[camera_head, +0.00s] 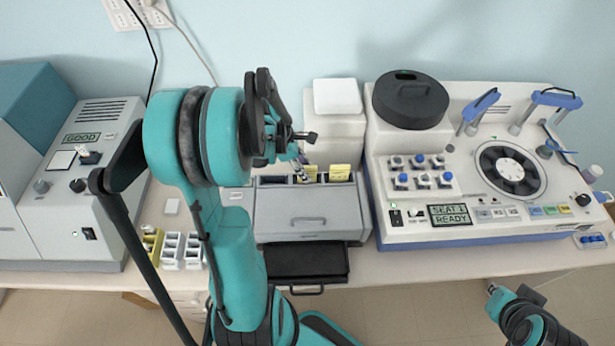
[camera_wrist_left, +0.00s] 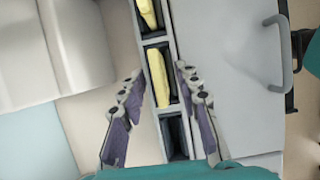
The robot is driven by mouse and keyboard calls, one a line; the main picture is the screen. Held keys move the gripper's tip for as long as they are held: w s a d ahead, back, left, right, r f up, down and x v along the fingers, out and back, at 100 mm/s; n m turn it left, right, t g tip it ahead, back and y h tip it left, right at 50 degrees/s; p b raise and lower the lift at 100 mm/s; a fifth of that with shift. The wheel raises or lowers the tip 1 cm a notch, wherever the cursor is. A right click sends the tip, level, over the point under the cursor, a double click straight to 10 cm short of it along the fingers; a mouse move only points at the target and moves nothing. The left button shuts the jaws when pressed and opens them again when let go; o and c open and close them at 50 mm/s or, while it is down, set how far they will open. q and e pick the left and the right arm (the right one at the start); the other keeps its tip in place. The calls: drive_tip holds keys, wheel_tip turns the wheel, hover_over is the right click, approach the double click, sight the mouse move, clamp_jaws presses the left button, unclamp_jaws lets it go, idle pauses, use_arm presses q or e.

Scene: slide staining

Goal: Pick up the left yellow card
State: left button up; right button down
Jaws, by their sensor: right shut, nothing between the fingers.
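The left yellow card (camera_head: 310,172) stands in the middle slot of a grey organizer (camera_head: 300,209); in the left wrist view it (camera_wrist_left: 158,78) lies between my fingertips. The right yellow card (camera_head: 340,172) is in the slot beside it and also shows in the wrist view (camera_wrist_left: 149,13). My left gripper (camera_head: 300,170) is over the organizer, open, with one finger to each side of the slot row (camera_wrist_left: 158,84). I cannot tell how far the fingertips are above the card. My right gripper (camera_head: 493,289) is at the lower right, away from the cards, shut and empty.
The organizer's left slot (camera_wrist_left: 173,138) looks empty. A black tray (camera_head: 306,262) projects at the front. The stainer machine (camera_head: 420,212) stands close on the right. Small white racks (camera_head: 182,251) are at left. A white box (camera_head: 337,97) stands behind.

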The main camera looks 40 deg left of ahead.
use_arm(q)
drive_tip(key=shift+x, duration=0.85)
clamp_jaws()
